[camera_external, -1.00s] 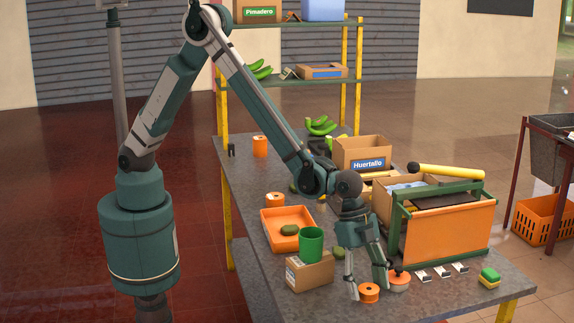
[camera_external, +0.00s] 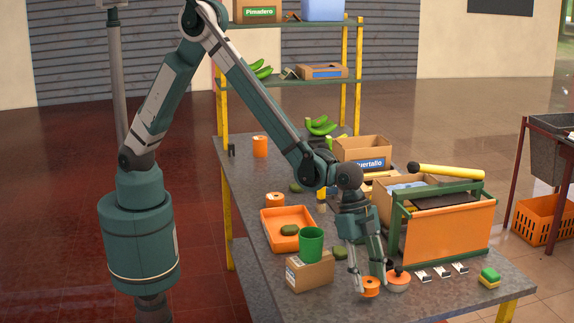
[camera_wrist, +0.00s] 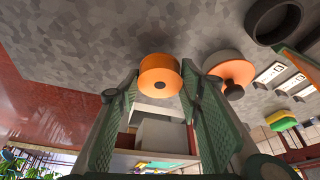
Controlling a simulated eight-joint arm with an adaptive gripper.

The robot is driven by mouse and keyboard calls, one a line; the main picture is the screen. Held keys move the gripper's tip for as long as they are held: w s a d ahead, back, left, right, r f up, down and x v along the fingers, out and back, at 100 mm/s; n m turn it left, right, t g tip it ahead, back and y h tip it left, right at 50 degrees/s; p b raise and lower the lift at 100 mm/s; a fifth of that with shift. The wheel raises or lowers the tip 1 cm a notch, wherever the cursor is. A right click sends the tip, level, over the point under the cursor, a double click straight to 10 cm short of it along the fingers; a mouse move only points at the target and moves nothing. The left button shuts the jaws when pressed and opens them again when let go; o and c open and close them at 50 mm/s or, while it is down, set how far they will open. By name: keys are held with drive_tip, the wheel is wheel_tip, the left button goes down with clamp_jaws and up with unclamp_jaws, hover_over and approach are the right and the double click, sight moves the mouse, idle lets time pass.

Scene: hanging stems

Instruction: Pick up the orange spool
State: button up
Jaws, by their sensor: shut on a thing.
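The orange spool (camera_external: 370,288) stands near the front edge of the grey table, with its round end and dark centre hole showing in the wrist view (camera_wrist: 160,78). My gripper (camera_external: 372,282) points down, with one finger on each side of the spool. In the wrist view, both green fingertips (camera_wrist: 160,82) press against the spool's sides, so it is shut on it. Whether the spool is clear of the tabletop is hard to tell. Two other orange spools stand farther back, a tall one (camera_external: 260,146) and a short one (camera_external: 275,200).
An orange-and-grey round piece with a dark knob (camera_external: 398,281) sits just right of the spool. A cardboard box (camera_external: 310,272) and green cup (camera_external: 311,242) stand to the left. Metal clips and a sponge (camera_external: 490,277) lie right.

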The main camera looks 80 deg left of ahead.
sight(368, 281)
wheel_tip(368, 281, up, 8)
drive_tip(key=shift+f+p, duration=0.2)
drive_tip(key=shift+p, duration=0.1)
